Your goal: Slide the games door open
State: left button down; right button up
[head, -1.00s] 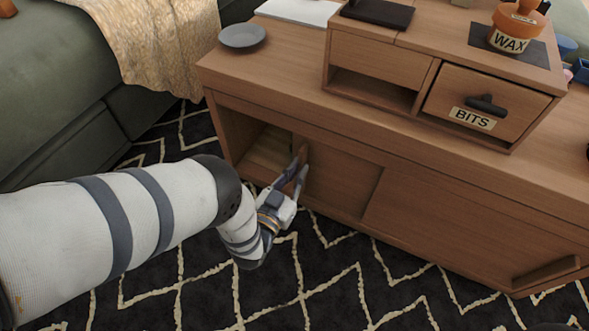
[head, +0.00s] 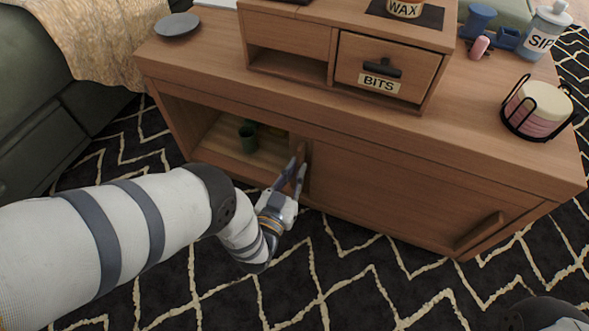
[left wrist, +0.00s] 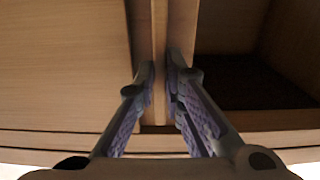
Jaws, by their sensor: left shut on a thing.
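The low wooden cabinet has a sliding door (head: 335,185) at its front, taken as the games door; no label on it is readable. Its upright wooden handle (head: 304,160) is near its left edge. My left gripper (head: 297,172) is shut on this handle. In the left wrist view, the handle (left wrist: 160,60) stands between the two fingers of my left gripper (left wrist: 166,85). The cabinet is open to the left of the door. A second handle (head: 478,230) is at the right end of the front. My right gripper is not in view.
Green cups (head: 248,137) stand inside the open left bay. A drawer unit with a BITS drawer (head: 385,68), a grey plate (head: 177,25) and a caged jar (head: 538,105) are on top. A green sofa (head: 40,100) is at left; patterned rug is in front.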

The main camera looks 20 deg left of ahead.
pick_arm(q)
jog(key=shift+s+f, duration=0.1)
jog(key=c, duration=1.7)
grip_release()
jog(key=s, duration=1.2)
jog(key=shift+a, duration=0.15)
